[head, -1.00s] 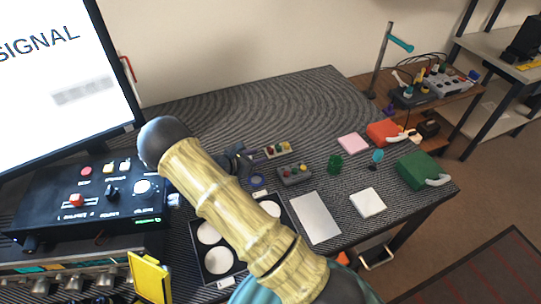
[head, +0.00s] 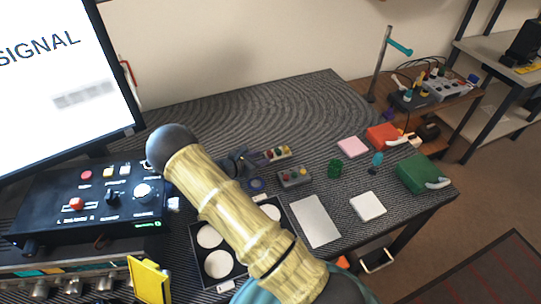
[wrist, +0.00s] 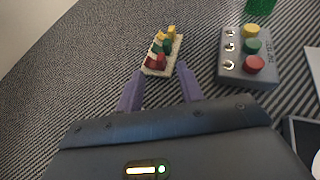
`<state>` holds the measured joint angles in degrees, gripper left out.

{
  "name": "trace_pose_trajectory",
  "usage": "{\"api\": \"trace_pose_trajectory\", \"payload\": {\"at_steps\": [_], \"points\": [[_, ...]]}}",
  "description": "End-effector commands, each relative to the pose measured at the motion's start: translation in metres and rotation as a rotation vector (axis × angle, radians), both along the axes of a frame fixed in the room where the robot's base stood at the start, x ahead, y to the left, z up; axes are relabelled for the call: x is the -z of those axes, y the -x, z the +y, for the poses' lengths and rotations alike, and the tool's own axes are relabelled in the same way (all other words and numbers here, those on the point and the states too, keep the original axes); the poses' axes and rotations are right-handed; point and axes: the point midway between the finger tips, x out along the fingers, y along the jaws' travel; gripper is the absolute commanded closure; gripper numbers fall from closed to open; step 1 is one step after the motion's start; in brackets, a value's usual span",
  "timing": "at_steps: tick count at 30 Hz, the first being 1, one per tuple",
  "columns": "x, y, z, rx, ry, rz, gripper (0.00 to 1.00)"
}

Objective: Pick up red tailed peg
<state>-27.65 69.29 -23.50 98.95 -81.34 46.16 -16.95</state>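A small pale block (wrist: 176,62) holding red, green and yellow pegs lies just ahead of my fingertips in the wrist view. The red peg (wrist: 154,60) is at its near end, closest to my gripper. I cannot make out a tail on it. The block also shows in the head view (head: 278,153), right of my gripper (head: 250,160). In the wrist view my gripper (wrist: 160,84) is open, its two purple fingers apart with only mat between them. It does not touch the block or pegs.
A grey box (wrist: 246,58) with yellow, green and red knobs sits close to the right of the block. A green cylinder (head: 335,165) stands beyond it. A black tray with white discs (head: 218,264) lies nearer. The mat behind the block is clear.

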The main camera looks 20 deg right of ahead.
Motion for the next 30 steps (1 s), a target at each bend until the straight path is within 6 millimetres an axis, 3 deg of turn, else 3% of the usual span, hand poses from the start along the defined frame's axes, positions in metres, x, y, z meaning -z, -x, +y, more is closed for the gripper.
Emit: {"api": "trace_pose_trajectory", "payload": {"at_steps": [12, 28, 30], "points": [[0.017, -0.016, -0.043, 0.001, 0.000, -0.001, 0.63], [0.018, -0.017, -0.044, 0.000, 0.000, -0.001, 0.63], [0.018, -0.017, -0.044, 0.000, 0.000, -0.001, 0.72]]}}
